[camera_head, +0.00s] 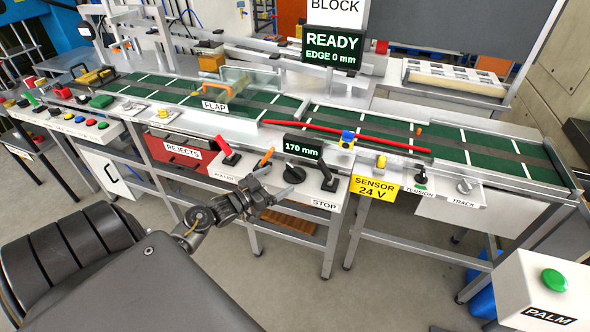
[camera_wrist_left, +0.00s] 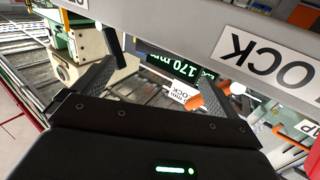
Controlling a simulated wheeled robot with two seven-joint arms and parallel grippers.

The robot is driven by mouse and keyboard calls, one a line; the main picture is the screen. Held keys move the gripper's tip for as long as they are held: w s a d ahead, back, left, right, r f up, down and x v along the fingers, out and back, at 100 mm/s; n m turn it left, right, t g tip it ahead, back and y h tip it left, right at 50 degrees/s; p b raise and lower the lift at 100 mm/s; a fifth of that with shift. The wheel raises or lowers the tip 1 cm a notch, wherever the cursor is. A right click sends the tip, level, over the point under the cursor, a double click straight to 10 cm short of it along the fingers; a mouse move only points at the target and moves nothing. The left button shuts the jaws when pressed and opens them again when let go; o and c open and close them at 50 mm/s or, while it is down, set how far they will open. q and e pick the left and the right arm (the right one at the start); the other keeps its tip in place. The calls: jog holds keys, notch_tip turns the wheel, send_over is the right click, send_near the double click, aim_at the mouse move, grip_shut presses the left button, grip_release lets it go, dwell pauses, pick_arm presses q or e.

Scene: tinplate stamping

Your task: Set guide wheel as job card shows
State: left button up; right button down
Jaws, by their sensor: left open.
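A black guide wheel (camera_head: 294,173) sits on the front ledge of the conveyor, below a dark display (camera_head: 303,147) reading 170 mm. The display also shows in the left wrist view (camera_wrist_left: 172,64). An orange lever (camera_head: 267,157) stands left of the wheel and shows in the left wrist view (camera_wrist_left: 215,101). My left gripper (camera_head: 273,184) is open and empty, just left of and in front of the wheel, apparently apart from it. Its spread fingers (camera_wrist_left: 152,85) frame the display in the left wrist view. I cannot make out a job card.
A red-handled lever (camera_head: 229,152) stands left and a black STOP lever (camera_head: 328,179) right of the wheel. A screen (camera_head: 332,48) reads READY, EDGE 0 mm. A PALM box (camera_head: 540,300) stands at lower right. Floor in front is open.

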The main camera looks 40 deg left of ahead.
aim_at(294, 171)
pick_arm(q)
jog(key=w, duration=0.2)
jog(key=w+d, duration=0.1)
jog(key=w, duration=0.2)
jog(key=w+p, duration=0.1)
jog(key=w, duration=0.2)
jog(key=shift+w+d, duration=0.15)
jog(key=shift+d, duration=0.15)
jog(key=c, duration=1)
jog(key=shift+r+n+y+p, duration=0.1)
jog(key=shift+n+y+p, duration=0.4)
jog(key=shift+y+p, duration=0.25)
jog(key=shift+d+n+y+p, duration=0.1)
jog(key=shift+n+y+p, duration=0.5)
jog(key=shift+y, duration=0.55)
jog(key=n+y, duration=0.2)
jog(key=shift+y, duration=0.4)
jog(key=shift+n+y+p, duration=0.35)
jog(key=shift+n+y, duration=0.45)
jog(key=shift+y, duration=0.4)
jog(key=shift+f+g, duration=0.2)
jog(key=shift+g, duration=0.1)
